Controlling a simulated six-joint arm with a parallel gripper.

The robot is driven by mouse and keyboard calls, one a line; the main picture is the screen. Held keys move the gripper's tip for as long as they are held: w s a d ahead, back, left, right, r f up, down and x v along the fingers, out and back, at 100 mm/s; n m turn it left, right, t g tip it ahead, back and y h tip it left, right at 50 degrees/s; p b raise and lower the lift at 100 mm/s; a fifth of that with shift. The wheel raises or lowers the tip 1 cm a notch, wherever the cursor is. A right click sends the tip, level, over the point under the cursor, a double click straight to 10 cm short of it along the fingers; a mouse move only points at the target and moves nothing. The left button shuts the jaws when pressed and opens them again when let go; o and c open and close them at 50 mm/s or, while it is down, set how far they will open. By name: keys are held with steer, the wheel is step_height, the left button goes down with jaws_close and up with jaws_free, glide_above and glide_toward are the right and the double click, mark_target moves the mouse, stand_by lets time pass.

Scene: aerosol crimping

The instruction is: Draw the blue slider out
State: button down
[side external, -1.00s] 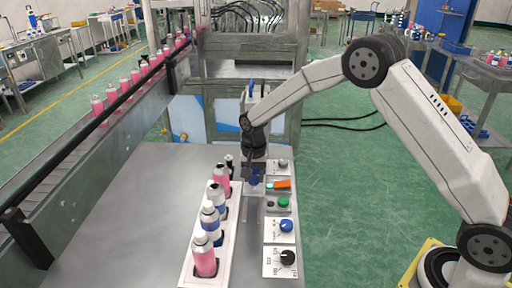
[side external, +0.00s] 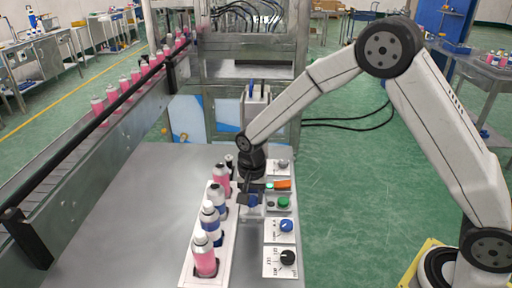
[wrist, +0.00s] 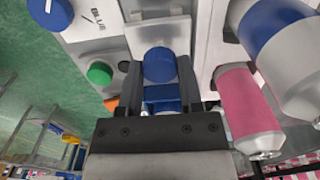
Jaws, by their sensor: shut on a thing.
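The blue slider (side external: 252,200) has a round blue knob and sits on a pale track beside the row of control boxes. It also shows in the wrist view (wrist: 159,65), with a blue block behind the knob. My gripper (side external: 248,197) is low over the track and shut on the slider. In the wrist view my gripper's two dark fingers (wrist: 159,80) stand on either side of the blue piece. The fingers partly hide the slider in the side view.
A white rack (side external: 187,272) with several pink and blue bottles stands close left of the slider. Right of it are an orange switch (side external: 283,184), a green button (side external: 284,203), a blue dial (side external: 286,225) and a black dial (side external: 288,257). The grey tabletop (side external: 135,230) further left is clear.

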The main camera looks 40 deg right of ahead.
steer(key=shift+s+a+r, duration=0.1)
steer(key=shift+a, duration=0.15)
steer(key=shift+c, duration=1.3)
jaws_free()
steer(key=shift+d, duration=0.1)
steer(key=shift+r, duration=3.9)
steer(key=shift+s, duration=0.15)
steer(key=s+d+n+t, duration=0.1)
steer(key=s+d+n, duration=0.3)
steer(key=s, duration=0.4)
steer(key=s+d+f+n+t, duration=0.1)
steer(key=s+d+n, duration=0.3)
steer(key=s, duration=0.5)
steer(key=shift+s+d+f+n+t, duration=0.15)
steer(key=shift+s+f+n+t, duration=0.15)
steer(key=shift+n, duration=0.2)
